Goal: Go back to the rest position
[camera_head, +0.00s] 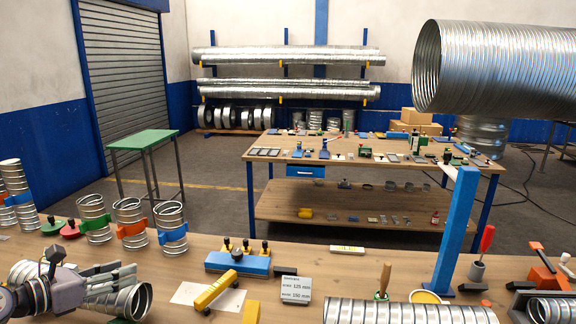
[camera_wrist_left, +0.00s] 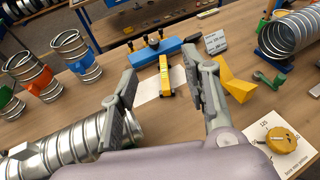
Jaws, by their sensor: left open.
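My left gripper (camera_head: 118,278) is at the lower left of the head view, over the near wooden bench (camera_head: 330,268). In the left wrist view its two fingers (camera_wrist_left: 160,75) are spread apart with nothing between them. A spiral duct piece (camera_head: 133,301) lies beside and partly behind the gripper; in the wrist view it is at the lower left (camera_wrist_left: 65,145), close to the left finger. Whether they touch I cannot tell. A yellow level-like tool (camera_head: 216,290) lies on a white sheet beyond the fingertips. My right gripper does not show.
Clamped duct rings (camera_head: 131,223) stand at the bench's back left. A blue block with black knobs (camera_head: 238,263), a size sign (camera_head: 296,289), a blue post (camera_head: 455,232) and a long duct (camera_head: 410,312) stand or lie further right. A large duct (camera_head: 500,70) hangs above.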

